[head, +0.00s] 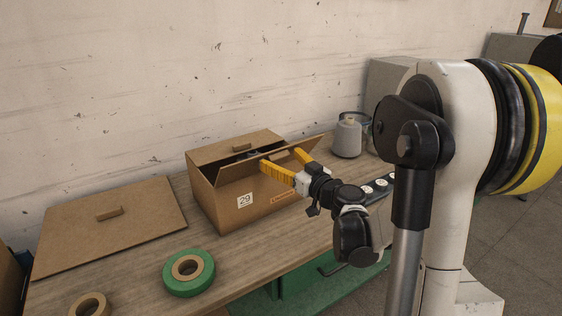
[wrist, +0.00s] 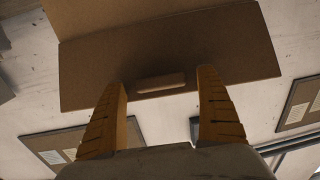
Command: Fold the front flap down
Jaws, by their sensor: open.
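The cardboard box (head: 228,208) with a "29" label stands on the bench in the head view. Its front flap (head: 235,172) stands up and leans outward along the near side. In the wrist view the front flap (wrist: 220,50) fills the middle, with a small tab (wrist: 162,82) near its free edge. My gripper (head: 280,157) is open at the flap, its yellow fingers (wrist: 162,76) apart on either side of the tab. Contact cannot be told. The back flap (head: 215,152), with its own tab, lies over the rear of the box. Dark contents show partly in the gap.
A flat brown board (head: 75,231) with a tab lies left of the box. A green tape roll (head: 167,282) and a brown roll (head: 76,309) lie in front. The wall rises behind the bench.

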